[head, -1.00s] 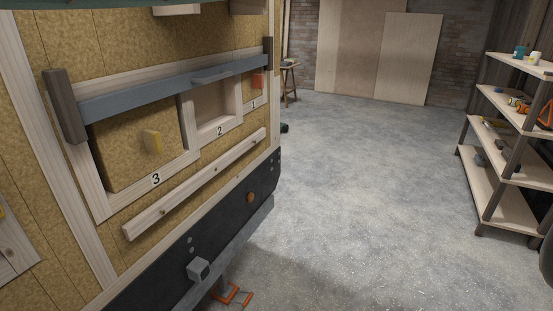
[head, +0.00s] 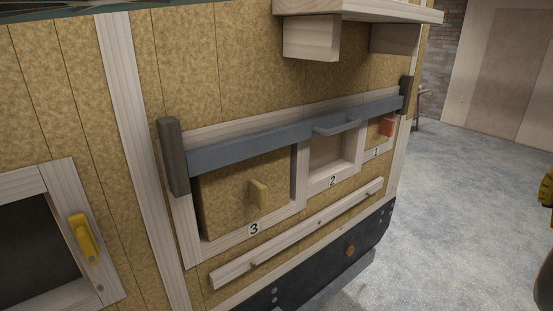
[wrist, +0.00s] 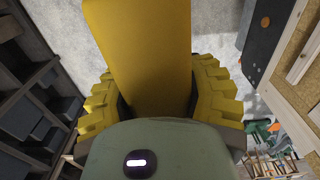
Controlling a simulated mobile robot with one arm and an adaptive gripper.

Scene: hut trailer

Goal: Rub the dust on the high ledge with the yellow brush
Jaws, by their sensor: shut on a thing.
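The high ledge (head: 400,14) is a pale wooden board on blocks at the top right of the trailer wall in the head view. I cannot make out dust on it. In the wrist view my gripper (wrist: 152,84) has its yellow ridged fingers shut on the yellow brush (wrist: 138,45), which shows as a broad yellow block between them. Its far end is outside the picture. The ledge is not recognisable in the wrist view. A yellow and dark piece at the right edge of the head view may be part of my arm.
The trailer wall has numbered openings behind a grey-blue bar (head: 240,146) with a handle. A wooden rail (head: 300,235) juts out below. A framed dark opening with a yellow handle (head: 84,235) is at lower left. The grey floor (head: 450,180) at the right is clear.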

